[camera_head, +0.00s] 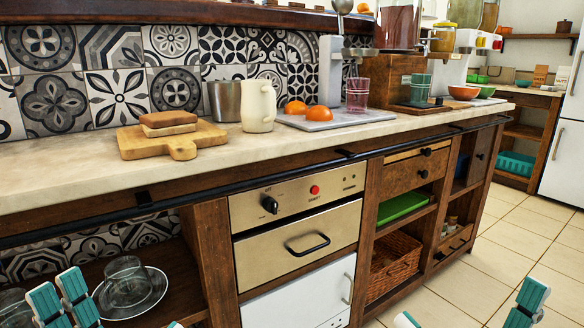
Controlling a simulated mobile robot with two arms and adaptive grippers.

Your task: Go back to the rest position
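My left gripper (122,308) shows at the bottom left edge, only as teal finger pads. Two pads are in front of the lower shelf and a small teal tip shows further right, with a gap between them. My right gripper (468,308) shows at the bottom right edge, as two teal fingers set wide apart with floor tiles between them. Both look open, with nothing seen held. The palms of both are below the picture.
The counter (60,180) carries a cutting board (170,143) with bread, a cream jug (258,106), oranges and cups. A glass on a plate (130,289) stands on the lower left shelf, behind my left gripper. Tiled floor (470,285) is free at right.

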